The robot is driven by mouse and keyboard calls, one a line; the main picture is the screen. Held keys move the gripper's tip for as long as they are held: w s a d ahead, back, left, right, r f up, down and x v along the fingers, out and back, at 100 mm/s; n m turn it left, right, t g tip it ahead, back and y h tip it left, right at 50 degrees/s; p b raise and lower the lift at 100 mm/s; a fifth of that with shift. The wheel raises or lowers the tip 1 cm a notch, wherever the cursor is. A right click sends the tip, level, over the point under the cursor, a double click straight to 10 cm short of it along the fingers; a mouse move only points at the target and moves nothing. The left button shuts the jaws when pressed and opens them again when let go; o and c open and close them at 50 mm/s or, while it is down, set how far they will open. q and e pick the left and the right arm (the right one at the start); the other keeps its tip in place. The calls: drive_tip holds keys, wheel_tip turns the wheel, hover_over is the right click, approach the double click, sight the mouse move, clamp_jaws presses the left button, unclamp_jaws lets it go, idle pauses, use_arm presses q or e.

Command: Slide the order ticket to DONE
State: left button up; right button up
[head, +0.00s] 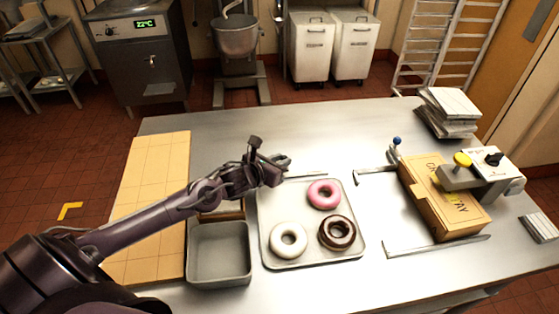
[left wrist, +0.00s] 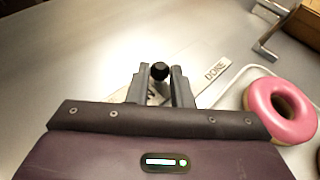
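My left gripper (head: 268,168) is low over the table, just behind the donut tray. In the left wrist view its two fingers (left wrist: 160,80) stand apart, one on each side of a round black knob (left wrist: 160,71). I cannot tell whether they press on it. A pale strip (left wrist: 215,72) marked DONE runs to the right of the fingers; it also shows in the head view (head: 308,174). A pale piece between the fingers, perhaps the order ticket, is mostly hidden. My right gripper is not in view.
The tray (head: 266,240) holds a pink donut (head: 324,193), a white one (head: 288,239) and a chocolate one (head: 337,232). A grey bin (head: 219,253), a tan board (head: 150,190) and a cardboard box (head: 437,190) flank it.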

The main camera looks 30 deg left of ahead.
use_arm(q)
clamp_jaws()
drive_tip(key=shift+w+d, duration=0.15)
drive_tip(key=w+d+b, duration=0.2)
drive_tip(key=d, duration=0.1)
drive_tip(key=w+d+b, duration=0.2)
drive_tip(key=b, duration=0.1)
drive_tip(key=w+d+b, duration=0.2)
drive_tip(key=d, duration=0.1)
drive_tip(key=shift+w+d+b, duration=0.2)
drive_tip(key=shift+d+b, duration=0.1)
drive_tip(key=shift+b, duration=0.1)
drive_tip(key=shift+r, duration=0.1)
drive_tip(key=shift+o, duration=2)
unclamp_jaws()
drive_tip(key=o, duration=0.5)
drive_tip(key=shift+w+d, duration=0.15)
drive_tip(key=shift+c, duration=0.2)
